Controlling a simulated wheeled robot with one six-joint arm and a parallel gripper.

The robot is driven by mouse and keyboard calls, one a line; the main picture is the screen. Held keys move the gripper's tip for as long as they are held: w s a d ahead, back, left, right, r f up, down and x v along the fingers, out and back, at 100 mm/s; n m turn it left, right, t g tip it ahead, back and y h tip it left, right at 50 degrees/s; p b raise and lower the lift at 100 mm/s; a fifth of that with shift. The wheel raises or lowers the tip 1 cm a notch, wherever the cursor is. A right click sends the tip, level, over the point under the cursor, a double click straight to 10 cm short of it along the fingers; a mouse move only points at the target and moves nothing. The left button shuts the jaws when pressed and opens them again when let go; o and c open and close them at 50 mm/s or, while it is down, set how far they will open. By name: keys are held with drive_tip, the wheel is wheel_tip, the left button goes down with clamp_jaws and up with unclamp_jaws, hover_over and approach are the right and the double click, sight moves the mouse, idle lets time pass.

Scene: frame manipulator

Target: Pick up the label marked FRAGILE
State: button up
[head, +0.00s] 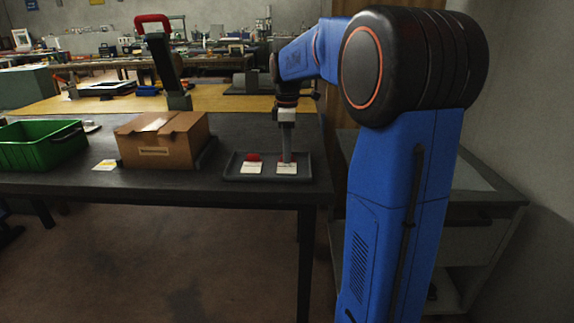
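A shallow dark tray (234,172) lies near the right end of the dark table. Two small white labels lie in it side by side, a left label (251,168) and a right label (287,169). Red shows at the far edge of the left label and a little on the right one. Any print is too small to read, so I cannot tell which is marked FRAGILE. My gripper (286,160) points down over the right label, its tip at or just above the label's far part. Whether it touches, and whether its fingers are open or shut, is too small to tell.
A brown cardboard box (160,141) stands left of the tray. A white and yellow card (105,165) lies left of the box. A green crate (38,147) is at the far left. A dark upright device with a red handle (153,21) stands behind the box.

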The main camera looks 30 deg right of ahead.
clamp_jaws()
